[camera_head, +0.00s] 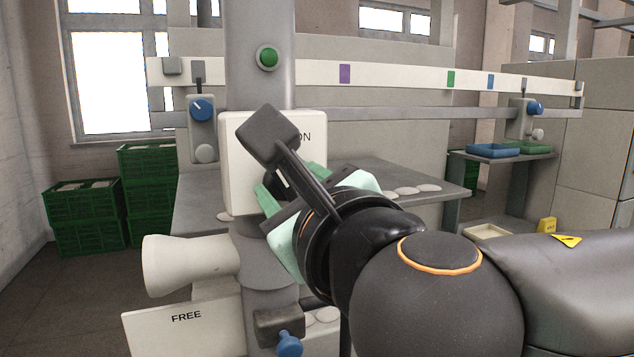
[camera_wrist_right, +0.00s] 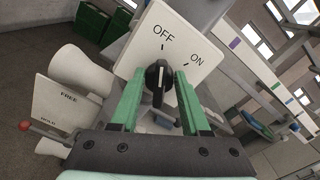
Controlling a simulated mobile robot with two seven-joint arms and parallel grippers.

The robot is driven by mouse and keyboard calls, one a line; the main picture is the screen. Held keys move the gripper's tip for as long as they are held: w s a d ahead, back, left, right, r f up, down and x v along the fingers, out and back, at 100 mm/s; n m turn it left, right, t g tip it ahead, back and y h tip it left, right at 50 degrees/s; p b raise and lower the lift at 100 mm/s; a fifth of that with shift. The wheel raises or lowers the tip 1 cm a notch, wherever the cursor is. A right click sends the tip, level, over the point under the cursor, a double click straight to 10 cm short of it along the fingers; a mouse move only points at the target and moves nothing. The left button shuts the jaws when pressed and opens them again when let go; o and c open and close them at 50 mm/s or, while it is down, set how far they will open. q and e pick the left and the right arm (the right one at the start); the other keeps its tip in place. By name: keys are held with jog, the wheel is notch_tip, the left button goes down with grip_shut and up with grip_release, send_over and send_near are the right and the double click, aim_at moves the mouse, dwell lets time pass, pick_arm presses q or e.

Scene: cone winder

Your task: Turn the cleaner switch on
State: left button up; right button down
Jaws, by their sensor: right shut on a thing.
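The cleaner switch is a white square plate (camera_head: 238,150) with a black rotary knob, mounted on the grey machine column. In the right wrist view the plate (camera_wrist_right: 180,32) shows the words OFF and ON, and the black knob (camera_wrist_right: 158,80) has a white pointer line that points up toward the OFF mark. My right gripper (camera_head: 284,186) is at the front of the plate, with its green fingers shut on either side of the knob. In the head view the gripper hides most of the knob and the OFF word. My left gripper is not in view.
A white cone (camera_head: 185,265) sticks out left, below the switch. A green button (camera_head: 267,57) is above. A grey shelf (camera_head: 200,205) runs behind; green crates (camera_head: 85,215) stand at the left.

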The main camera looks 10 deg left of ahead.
jog(key=shift+m, duration=0.3)
jog(key=m+b, duration=0.2)
jog(key=m, duration=0.3)
jog(key=shift+w+d, duration=0.1)
jog(key=shift+d, duration=0.05)
jog(key=m+b, duration=0.2)
jog(key=m, duration=0.4)
jog(key=shift+w+d, duration=0.1)
jog(key=shift+d, duration=0.05)
jog(key=shift+m, duration=0.3)
dwell(0.3)
jog(key=shift+c, duration=1.9)
grip_release()
